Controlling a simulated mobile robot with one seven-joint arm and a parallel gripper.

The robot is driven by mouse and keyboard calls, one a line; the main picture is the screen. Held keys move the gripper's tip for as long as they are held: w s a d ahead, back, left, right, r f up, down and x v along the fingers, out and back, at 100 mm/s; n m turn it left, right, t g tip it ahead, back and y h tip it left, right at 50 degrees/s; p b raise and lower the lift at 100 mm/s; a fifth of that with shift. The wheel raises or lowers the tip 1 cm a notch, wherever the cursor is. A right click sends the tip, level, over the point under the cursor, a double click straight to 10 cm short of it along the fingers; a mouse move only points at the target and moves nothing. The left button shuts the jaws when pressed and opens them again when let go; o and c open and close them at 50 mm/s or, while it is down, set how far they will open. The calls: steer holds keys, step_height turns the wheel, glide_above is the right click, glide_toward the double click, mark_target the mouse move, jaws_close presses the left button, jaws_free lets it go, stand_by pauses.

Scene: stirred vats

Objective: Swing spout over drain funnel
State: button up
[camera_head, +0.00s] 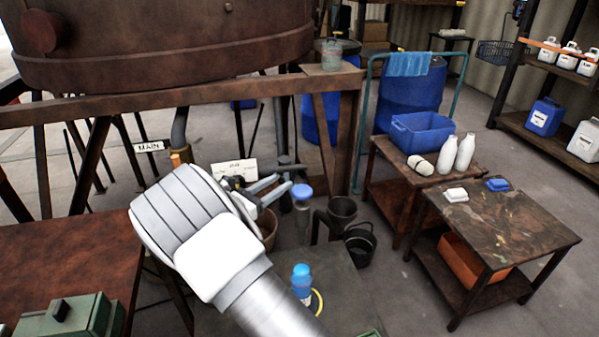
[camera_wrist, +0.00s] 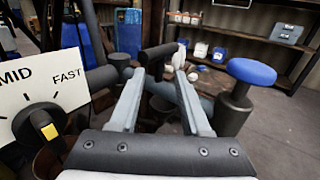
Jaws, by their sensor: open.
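My gripper (camera_head: 272,187) is open near the pipework below the big rusty vat. In the wrist view, a dark bar (camera_wrist: 158,57) lies across between my gripper's fingertips (camera_wrist: 160,76); it looks like a handle on the spout, and I cannot tell whether the fingers touch it. A post with a blue round cap (camera_head: 302,190) stands just right of my gripper; its cap shows at right in the wrist view (camera_wrist: 252,71). A dark, open-topped vessel (camera_head: 342,212), perhaps the drain funnel, stands further right. My arm hides part of the pipework.
A speed dial plate (camera_wrist: 40,103) is close on the left in the wrist view. A black bucket (camera_head: 360,246) stands on the floor.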

mark_target(293, 174)
steer(key=b+x, duration=0.1)
steer(key=x, duration=0.7)
steer(key=shift+w+d, duration=0.25)
jaws_close()
steer(key=shift+f, duration=0.1)
stand_by(1.0)
